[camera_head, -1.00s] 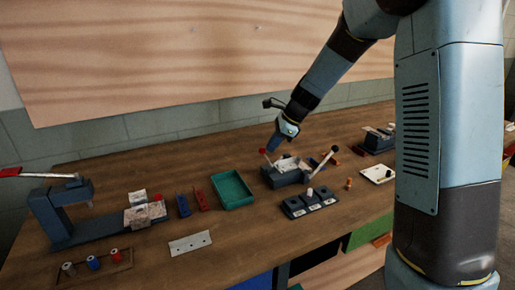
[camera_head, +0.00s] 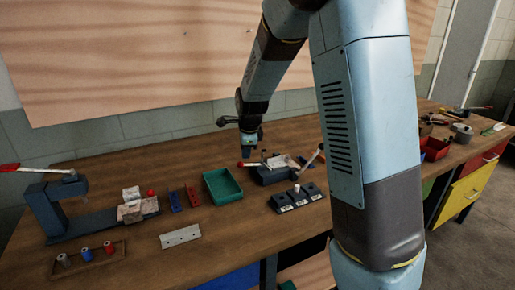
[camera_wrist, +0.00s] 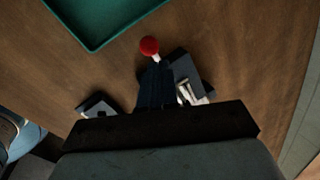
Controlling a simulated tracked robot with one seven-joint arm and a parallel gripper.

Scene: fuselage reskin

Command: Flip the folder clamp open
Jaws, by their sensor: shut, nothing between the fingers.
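The folder clamp (camera_head: 272,176) is a dark blue-grey block on the bench with a pale piece on top. Its lever with a red ball knob (camera_head: 241,164) leans out to the left, close to level. A second pale lever (camera_head: 313,158) rises at its right end, partly hidden by my column. My gripper (camera_head: 249,154) is shut and empty, pointing down at the clamp's left end beside the red-knobbed lever. In the wrist view the red knob (camera_wrist: 149,46) shows just beyond my dark fingertips (camera_wrist: 156,68). Contact with the lever cannot be told.
A green tray (camera_head: 226,202) lies left of the clamp. A dark block with several pockets (camera_head: 297,205) stands in front. Red and blue strips, a pale perforated plate (camera_head: 181,236) and a press-like fixture (camera_head: 45,205) are farther left. Bare bench lies between them.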

